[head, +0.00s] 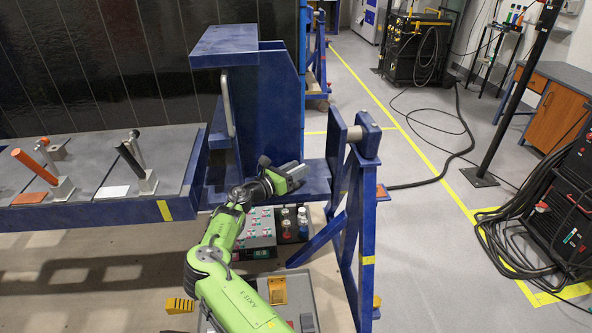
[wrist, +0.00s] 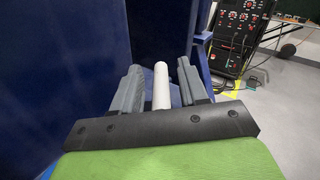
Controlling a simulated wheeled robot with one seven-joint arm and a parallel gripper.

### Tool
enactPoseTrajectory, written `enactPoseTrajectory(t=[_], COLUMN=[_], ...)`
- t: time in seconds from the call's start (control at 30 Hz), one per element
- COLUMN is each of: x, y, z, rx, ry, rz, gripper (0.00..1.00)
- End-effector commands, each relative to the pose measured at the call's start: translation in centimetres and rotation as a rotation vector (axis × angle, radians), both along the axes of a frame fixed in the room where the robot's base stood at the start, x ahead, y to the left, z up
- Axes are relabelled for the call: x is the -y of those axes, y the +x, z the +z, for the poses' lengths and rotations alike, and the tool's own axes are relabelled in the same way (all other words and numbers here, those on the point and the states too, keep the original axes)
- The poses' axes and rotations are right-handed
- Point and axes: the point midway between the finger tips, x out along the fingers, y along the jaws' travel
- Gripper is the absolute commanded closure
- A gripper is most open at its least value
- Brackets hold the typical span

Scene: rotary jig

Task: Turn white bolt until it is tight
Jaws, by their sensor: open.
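The white bolt (wrist: 161,86) shows in the wrist view as a pale cylinder between the two grey fingers of my gripper (wrist: 160,82). There is a visible gap between the bolt and the right finger, and the left finger lies close beside it. I cannot tell whether it touches. In the head view my gripper (head: 296,172) is at the lower part of the blue jig (head: 275,110), above its ledge. The bolt is not discernible there; my gripper hides that spot. My gripper is open around the bolt.
Blue jig walls (wrist: 60,60) rise close to my gripper on the left and behind. A blue A-frame stand (head: 362,230) is right of my arm. Clamps with orange (head: 36,166) and black (head: 131,160) handles stand on the left table. A control box (head: 257,235) sits below.

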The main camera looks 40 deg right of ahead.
Motion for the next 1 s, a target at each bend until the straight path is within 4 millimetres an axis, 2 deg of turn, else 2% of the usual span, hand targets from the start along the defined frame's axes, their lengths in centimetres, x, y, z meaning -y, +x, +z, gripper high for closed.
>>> enactPoseTrajectory(t=[0.17, 0.5, 0.7, 0.8, 1.0], x=[-1.4, -10.7, -14.7, -15.6, -15.8], y=[0.1, 0.1, 0.0, 0.0, 0.0], z=[0.0, 0.1, 0.0, 0.0, 0.0], rx=[0.0, 0.0, 0.0, 0.0, 0.0], ry=[0.001, 0.0, -0.001, -0.001, 0.0], rz=[0.003, 0.006, 0.001, 0.001, -0.001], gripper=[0.57, 0.57, 0.57, 0.57, 0.57])
